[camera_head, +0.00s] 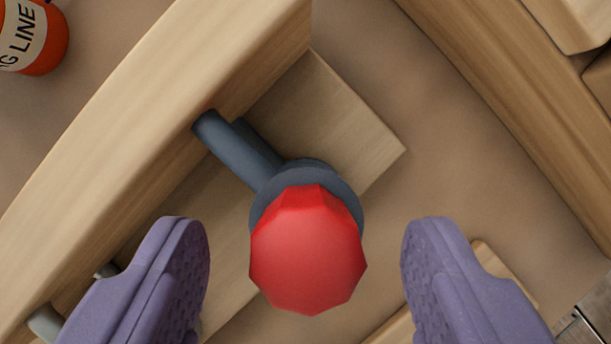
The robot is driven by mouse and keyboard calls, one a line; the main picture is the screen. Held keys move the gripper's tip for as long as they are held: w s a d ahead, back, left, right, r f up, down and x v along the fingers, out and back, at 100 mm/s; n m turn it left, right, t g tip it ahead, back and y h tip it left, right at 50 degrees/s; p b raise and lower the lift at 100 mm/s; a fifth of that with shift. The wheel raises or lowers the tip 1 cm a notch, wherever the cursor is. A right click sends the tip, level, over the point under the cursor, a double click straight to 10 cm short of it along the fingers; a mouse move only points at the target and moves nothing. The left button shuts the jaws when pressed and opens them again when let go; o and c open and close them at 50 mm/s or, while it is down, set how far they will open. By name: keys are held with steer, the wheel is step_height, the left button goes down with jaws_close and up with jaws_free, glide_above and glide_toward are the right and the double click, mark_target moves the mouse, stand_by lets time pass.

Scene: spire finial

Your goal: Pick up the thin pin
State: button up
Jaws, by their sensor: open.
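A red faceted knob (307,252) sits on a dark grey round collar (318,172) in the middle of the view. A slim dark grey rod (238,147) runs from the collar up and left to the wooden beam. It is the most pin-like thing here, but I cannot tell whether it is the thin pin. My gripper (305,245) is open and empty, one purple finger left and one right of the red knob, both apart from it. What lies under the knob is hidden.
A thick wooden beam (130,120) crosses the left, with light grey pegs (45,322) at lower left. A wooden block (320,110) lies behind the collar. Another beam (500,90) runs along the right. An orange-red labelled container (45,45) stands top left.

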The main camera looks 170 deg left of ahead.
steer(key=shift+x, duration=1.2)
steer(key=shift+s+r, duration=0.1)
steer(key=c, duration=1.2)
steer(key=shift+o, duration=0.2)
steer(key=shift+r, duration=0.1)
